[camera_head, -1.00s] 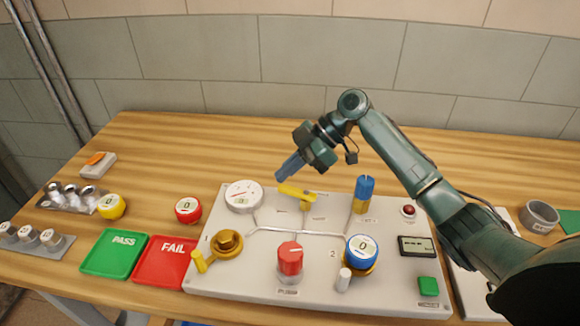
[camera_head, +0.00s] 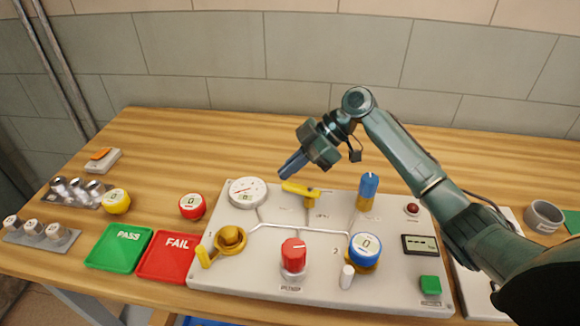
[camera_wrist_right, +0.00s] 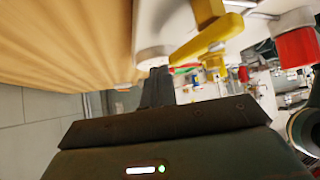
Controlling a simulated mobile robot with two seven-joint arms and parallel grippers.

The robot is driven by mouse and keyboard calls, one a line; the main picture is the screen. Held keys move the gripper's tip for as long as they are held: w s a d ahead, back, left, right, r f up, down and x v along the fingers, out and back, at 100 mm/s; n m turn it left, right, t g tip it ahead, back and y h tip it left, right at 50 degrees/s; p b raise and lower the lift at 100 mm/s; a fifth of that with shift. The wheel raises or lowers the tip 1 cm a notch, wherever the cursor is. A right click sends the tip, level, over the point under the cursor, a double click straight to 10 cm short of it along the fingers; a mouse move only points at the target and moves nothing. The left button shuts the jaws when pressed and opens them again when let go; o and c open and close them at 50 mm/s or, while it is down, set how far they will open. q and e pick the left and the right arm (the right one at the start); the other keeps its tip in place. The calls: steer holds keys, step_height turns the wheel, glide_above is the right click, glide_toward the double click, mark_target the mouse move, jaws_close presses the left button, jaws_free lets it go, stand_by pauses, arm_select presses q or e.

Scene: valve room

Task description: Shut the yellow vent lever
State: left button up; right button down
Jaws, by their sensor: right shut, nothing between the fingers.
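The yellow vent lever (camera_head: 300,190) stands at the back of the white panel (camera_head: 215,275), its handle pointing left and a little back from its post. My right gripper (camera_head: 284,176) is shut and empty, its blue-grey fingertips just behind and left of the handle's free end. I cannot tell whether they touch. In the right wrist view the yellow lever (camera_wrist_right: 208,38) is large at the upper middle, and the shut fingers (camera_wrist_right: 158,85) show below and left of it with a visible gap. My left gripper is not in view.
A round gauge (camera_head: 248,192) sits left of the lever and a blue-topped cylinder (camera_head: 367,190) right of it. A red pump knob (camera_head: 293,255) is in front. Green PASS (camera_head: 105,262) and red FAIL (camera_head: 160,270) trays lie left of the panel. The table behind the panel is clear.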

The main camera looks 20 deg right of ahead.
steer(key=shift+d, duration=0.1)
stand_by(0.6)
steer(key=b+v, duration=0.1)
steer(key=v, duration=1.2)
steer(key=shift+b, duration=0.35)
